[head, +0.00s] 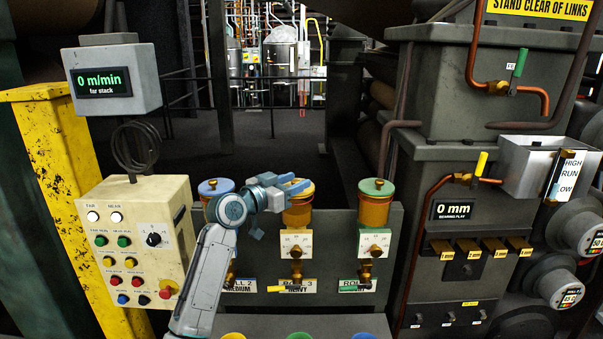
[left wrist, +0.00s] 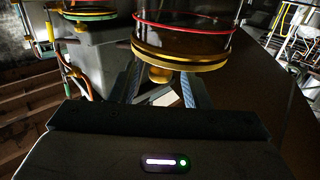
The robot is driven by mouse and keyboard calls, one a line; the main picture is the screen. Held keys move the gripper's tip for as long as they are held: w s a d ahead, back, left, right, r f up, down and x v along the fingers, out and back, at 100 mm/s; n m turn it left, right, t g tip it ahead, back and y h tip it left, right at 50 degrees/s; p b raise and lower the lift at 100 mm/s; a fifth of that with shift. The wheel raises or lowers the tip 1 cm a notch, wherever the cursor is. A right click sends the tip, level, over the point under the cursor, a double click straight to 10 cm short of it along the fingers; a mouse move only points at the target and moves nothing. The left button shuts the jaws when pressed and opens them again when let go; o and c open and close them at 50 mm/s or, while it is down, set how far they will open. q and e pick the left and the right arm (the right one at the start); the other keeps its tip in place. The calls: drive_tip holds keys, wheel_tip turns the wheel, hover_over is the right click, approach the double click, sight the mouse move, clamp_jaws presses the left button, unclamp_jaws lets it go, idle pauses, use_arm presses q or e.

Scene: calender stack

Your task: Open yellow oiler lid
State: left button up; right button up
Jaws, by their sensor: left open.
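The yellow oiler (head: 297,214) stands in the middle of a row of three on a grey panel, and its yellow lid (head: 298,201) is partly hidden by my gripper in the head view. My left gripper (head: 297,185) is open at the height of the lid, with its fingers over the lid's top. In the left wrist view the scene shows upside down. There the yellow lid (left wrist: 180,58) with its small knob (left wrist: 160,75) sits on the clear cup, and the fingers (left wrist: 157,90) are spread either side of the knob. The lid looks closed. My right gripper is out of view.
The blue-lidded oiler (head: 216,187) is on the left, partly behind my arm. The green-lidded oiler (head: 376,187) is close on the right. A button box (head: 145,225) stands at the left, and a large grey housing (head: 465,190) with pipes at the right.

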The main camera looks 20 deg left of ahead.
use_arm(q)
drive_tip(key=shift+p+x, duration=0.4)
drive_tip(key=shift+x, duration=1.1)
drive_tip(key=shift+c, duration=0.4)
clamp_jaws()
drive_tip(key=shift+a, duration=0.1)
